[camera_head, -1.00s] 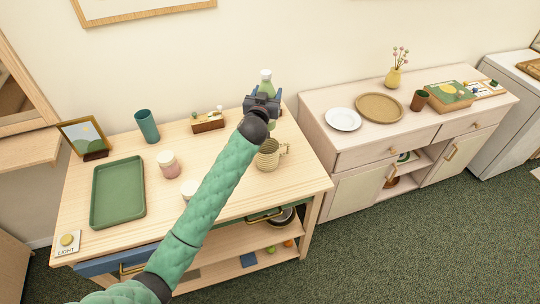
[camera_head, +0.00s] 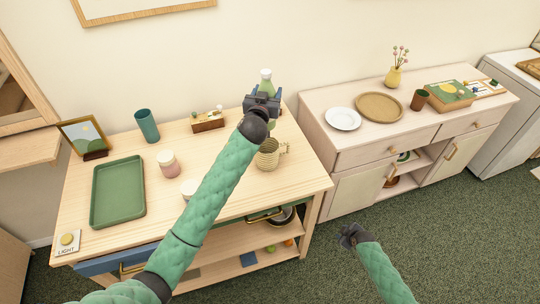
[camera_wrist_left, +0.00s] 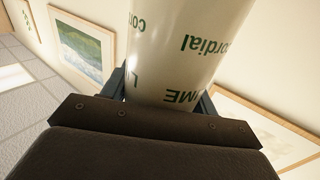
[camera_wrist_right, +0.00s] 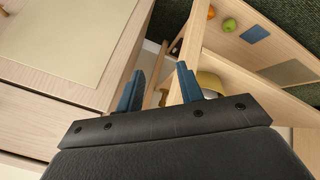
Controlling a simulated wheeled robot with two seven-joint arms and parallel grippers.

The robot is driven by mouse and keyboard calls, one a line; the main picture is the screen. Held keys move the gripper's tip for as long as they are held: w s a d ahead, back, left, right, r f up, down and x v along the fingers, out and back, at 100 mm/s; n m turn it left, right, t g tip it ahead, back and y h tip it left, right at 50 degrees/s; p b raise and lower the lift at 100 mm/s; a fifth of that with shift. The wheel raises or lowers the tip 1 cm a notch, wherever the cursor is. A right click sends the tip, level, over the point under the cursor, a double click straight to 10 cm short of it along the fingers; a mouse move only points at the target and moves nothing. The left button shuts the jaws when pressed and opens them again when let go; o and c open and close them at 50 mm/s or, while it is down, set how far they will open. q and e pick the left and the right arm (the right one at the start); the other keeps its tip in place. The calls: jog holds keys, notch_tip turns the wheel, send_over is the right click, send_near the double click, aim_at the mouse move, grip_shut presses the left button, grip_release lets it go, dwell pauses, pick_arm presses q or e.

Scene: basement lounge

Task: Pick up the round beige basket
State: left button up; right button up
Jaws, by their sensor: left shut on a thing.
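A round, flat tan piece with a raised rim (camera_head: 380,107) lies on the right-hand cabinet; I cannot tell whether it is a basket or a tray. No other round beige basket is clear. My left gripper (camera_head: 262,102) is shut on a pale bottle with a green label (camera_head: 266,77) at the back of the wooden table. In the left wrist view the bottle (camera_wrist_left: 185,45) reads "lime cordial" upside down. My right gripper (camera_head: 350,236) is low in front of the cabinet, over the carpet. In the right wrist view it (camera_wrist_right: 160,88) is open and empty.
A white plate (camera_head: 343,119), brown cup (camera_head: 419,100), flower vase (camera_head: 393,78) and boxed game (camera_head: 450,95) share the cabinet top. Carpet is free before the cabinet.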

aim_at(286, 144)
jog(key=w+a+r+n+t+y, duration=0.1)
jog(key=w+a+r+n+y, duration=0.15)
jog(key=w+r, duration=0.8)
jog(key=w+a+r+n+t+y, duration=0.1)
jog(key=w+r+n, duration=0.3)
jog(key=r, duration=1.4)
jog(key=a+r+n, duration=0.1)
jog(key=a+r, duration=0.1)
jog(key=a+r+n, duration=0.1)
jog(key=a+r, duration=0.1)
jog(key=a, duration=0.1)
jog(key=a+r+n+y, duration=0.1)
jog(key=a+r, duration=0.1)
jog(key=a, duration=0.1)
jog(key=shift+w+r, duration=0.25)
jog(key=shift+w, duration=0.05)
jog(key=s+a+r+n+y, duration=0.1)
jog(key=a+r+n+y, duration=0.15)
jog(key=a+r, duration=0.4)
jog(key=shift+n+g+h, duration=0.3)
jog(key=shift+h, duration=0.2)
jog(key=shift+s+a+x, duration=0.1)
jog(key=shift+s+x, duration=0.05)
jog(key=shift+x, duration=2.15)
jog(key=shift+s+a+x, duration=0.1)
jog(key=shift+s+x, duration=0.05)
jog(key=shift+x, duration=2.15)
jog(key=shift+s+a+x, duration=0.15)
jog(key=shift+x, duration=2.15)
jog(key=shift+f, duration=0.2)
